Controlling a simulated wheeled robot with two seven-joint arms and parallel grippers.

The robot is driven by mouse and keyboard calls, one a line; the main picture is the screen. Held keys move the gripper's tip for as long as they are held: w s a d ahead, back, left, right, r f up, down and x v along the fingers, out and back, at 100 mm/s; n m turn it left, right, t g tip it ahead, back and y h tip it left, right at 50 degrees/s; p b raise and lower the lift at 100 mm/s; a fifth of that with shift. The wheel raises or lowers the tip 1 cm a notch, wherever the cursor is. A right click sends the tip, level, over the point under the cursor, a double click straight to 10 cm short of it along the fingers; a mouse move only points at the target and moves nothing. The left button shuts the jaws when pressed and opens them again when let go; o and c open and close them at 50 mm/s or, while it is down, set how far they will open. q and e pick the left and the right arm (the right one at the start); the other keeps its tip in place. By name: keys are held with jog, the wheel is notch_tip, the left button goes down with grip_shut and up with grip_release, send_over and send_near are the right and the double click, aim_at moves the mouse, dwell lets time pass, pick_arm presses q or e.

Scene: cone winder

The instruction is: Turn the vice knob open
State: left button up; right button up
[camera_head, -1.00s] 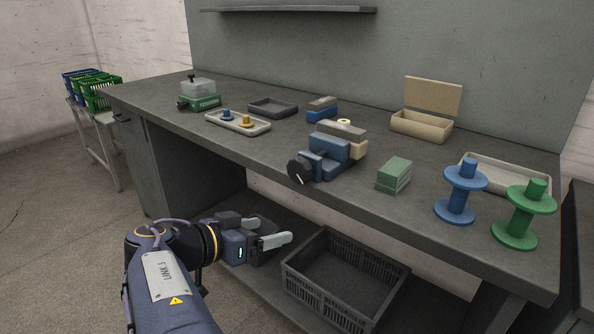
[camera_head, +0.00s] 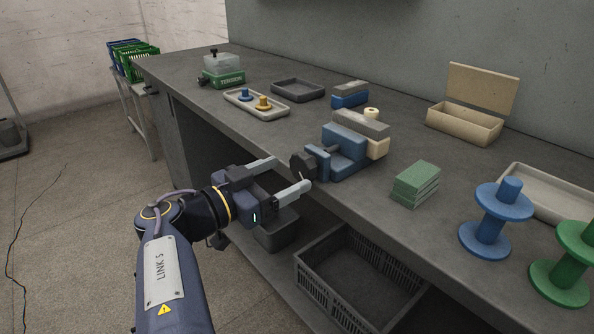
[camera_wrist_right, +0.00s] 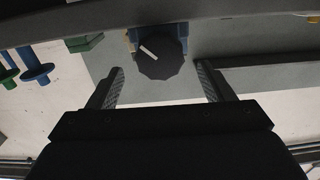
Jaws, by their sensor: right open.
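The blue vice (camera_head: 341,155) stands near the front edge of the workbench. Its black faceted knob (camera_head: 303,166) faces outward over the edge. In the right wrist view the knob (camera_wrist_right: 160,58) has a white line across its face and lies ahead of the fingertips, roughly centred between them. My right gripper (camera_head: 284,176) is open and empty, its two fingers pointing at the knob from the front. In the wrist view the open fingers (camera_wrist_right: 160,80) show no contact with the knob. My left gripper is not in view.
The bench (camera_head: 260,124) carries a green block stack (camera_head: 416,184) right of the vice and blue (camera_head: 490,220) and green (camera_head: 562,265) spools farther right. A grey tray with small spools (camera_head: 243,102) lies left. A dark crate (camera_head: 325,295) sits below the bench.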

aim_at(299, 168)
jog(key=shift+x, duration=1.7)
jog(key=shift+c, duration=0.3)
jog(key=c, duration=0.9)
